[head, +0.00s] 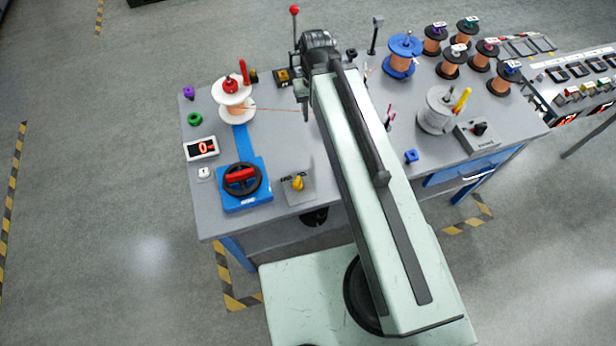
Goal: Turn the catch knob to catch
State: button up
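A yellow knob (297,183) sits on a small grey plate (303,195) at the table's front edge, left of my arm. A black knob (479,129) sits on a grey box (468,139) at the right of the table. Labels are too small to read, so I cannot tell which is the catch knob or its setting. My arm reaches across the table to the back. My gripper (306,108) hangs below the arm's far end, mostly hidden, and its fingers cannot be made out. It is well behind the yellow knob and apart from both knobs.
A blue base with a black handwheel (242,180) stands left of the yellow knob. A white spool (232,101), a grey spool (438,111) and a blue spool (401,58) stand on the table (268,135). A red-topped lever (295,28) rises at the back.

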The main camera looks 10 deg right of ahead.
aim_at(298, 185)
jog(key=z, duration=0.1)
jog(key=k, duration=1.95)
jog(key=u, duration=0.95)
jog(key=i, duration=1.5)
jog(key=u, duration=0.05)
